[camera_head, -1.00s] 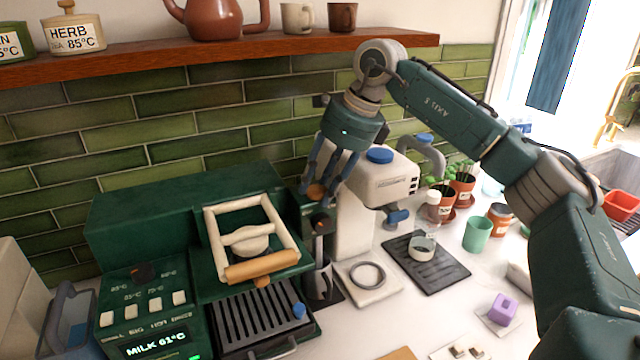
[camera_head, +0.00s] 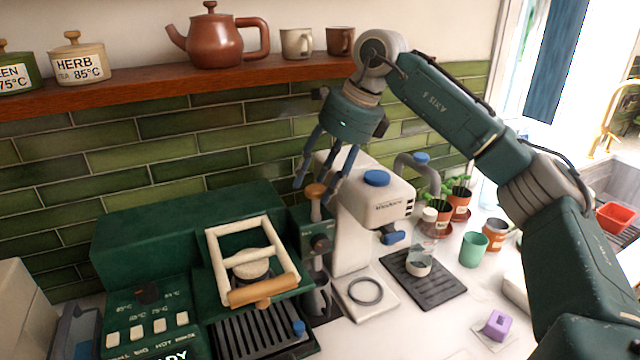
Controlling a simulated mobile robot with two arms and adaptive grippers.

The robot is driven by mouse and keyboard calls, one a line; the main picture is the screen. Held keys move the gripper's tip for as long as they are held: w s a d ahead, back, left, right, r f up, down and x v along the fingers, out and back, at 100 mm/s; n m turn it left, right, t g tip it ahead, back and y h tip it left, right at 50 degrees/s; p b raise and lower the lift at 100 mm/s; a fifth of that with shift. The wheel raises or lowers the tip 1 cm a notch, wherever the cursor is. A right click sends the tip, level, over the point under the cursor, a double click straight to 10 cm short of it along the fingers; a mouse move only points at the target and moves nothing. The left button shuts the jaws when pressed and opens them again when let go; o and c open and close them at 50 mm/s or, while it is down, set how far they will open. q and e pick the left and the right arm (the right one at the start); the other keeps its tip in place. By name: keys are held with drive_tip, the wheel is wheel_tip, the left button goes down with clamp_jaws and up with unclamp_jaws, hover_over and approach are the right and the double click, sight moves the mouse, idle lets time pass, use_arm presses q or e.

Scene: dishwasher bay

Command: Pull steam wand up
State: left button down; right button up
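The green machine (camera_head: 180,235) has a steam wand (camera_head: 316,212) at its right side. A brown wooden knob (camera_head: 315,190) tops the wand, with a length of bare metal shaft showing below it. A dark dial (camera_head: 320,243) sits lower on the same post. A metal pitcher (camera_head: 318,302) stands beneath, partly hidden. My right gripper (camera_head: 316,190) points down over the knob with its fingers spread. Its fingertips are at the knob's top and right side, and I see no firm grip. My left gripper is not in view.
A white grinder (camera_head: 385,207) stands close behind and right of the wand. A shelf (camera_head: 150,88) with a teapot (camera_head: 210,45) and mugs runs above. A scale (camera_head: 364,292), a black tray (camera_head: 422,278) and a green cup (camera_head: 473,249) occupy the counter to the right.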

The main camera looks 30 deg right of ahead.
drive_tip(key=shift+o, duration=0.3)
drive_tip(key=shift+a, duration=0.1)
drive_tip(key=v, duration=1.2)
drive_tip(key=shift+f, duration=0.1)
